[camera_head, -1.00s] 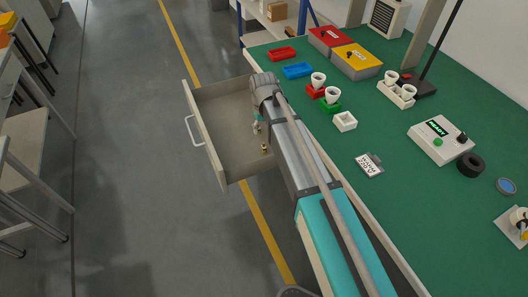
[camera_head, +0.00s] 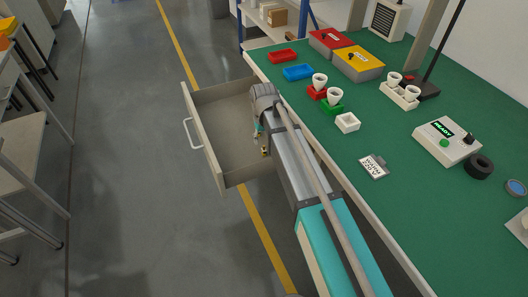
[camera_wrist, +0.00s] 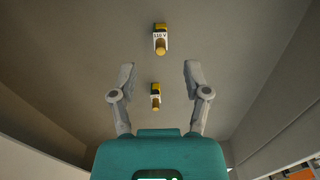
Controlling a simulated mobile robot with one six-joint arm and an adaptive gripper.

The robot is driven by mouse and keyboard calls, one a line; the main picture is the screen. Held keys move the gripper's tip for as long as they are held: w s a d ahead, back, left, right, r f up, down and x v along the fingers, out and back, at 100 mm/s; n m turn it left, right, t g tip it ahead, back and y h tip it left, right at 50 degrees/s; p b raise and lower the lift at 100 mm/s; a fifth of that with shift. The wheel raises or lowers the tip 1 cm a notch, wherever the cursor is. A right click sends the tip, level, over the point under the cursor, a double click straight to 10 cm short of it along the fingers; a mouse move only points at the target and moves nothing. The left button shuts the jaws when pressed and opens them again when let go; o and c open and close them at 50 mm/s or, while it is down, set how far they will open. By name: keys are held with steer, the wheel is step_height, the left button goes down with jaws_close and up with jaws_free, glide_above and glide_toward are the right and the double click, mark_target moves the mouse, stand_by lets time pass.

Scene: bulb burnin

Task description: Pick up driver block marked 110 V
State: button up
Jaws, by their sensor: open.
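In the wrist view, a driver block (camera_wrist: 160,38) with a yellow and black body and a white label lies on the drawer floor, beyond my fingertips. Its label appears to read 110 V. A second similar block (camera_wrist: 155,97) lies nearer, in line between my fingers; its label is too small to read. My gripper (camera_wrist: 160,75) is open with nothing between its fingertips, above the drawer floor. In the head view, my arm reaches over the open drawer (camera_head: 222,140) and hides part of it. A small block (camera_head: 265,152) shows beside my arm there.
The drawer walls (camera_wrist: 270,70) stand on both sides of my gripper. The green bench (camera_head: 310,100) lies right of the drawer, with red and yellow boxes, small trays, cups and a READY device (camera_head: 445,140). Open floor lies left of the drawer.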

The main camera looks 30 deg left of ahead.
mark_target(264, 146)
steer(key=f+b, duration=0.3)
steer(key=shift+s+d+f, duration=0.15)
steer(key=shift+s+f, duration=0.05)
steer(key=shift+s, duration=0.05)
steer(key=shift+f+b, duration=0.9)
steer(key=shift+b, duration=0.2)
steer(key=c, duration=0.8)
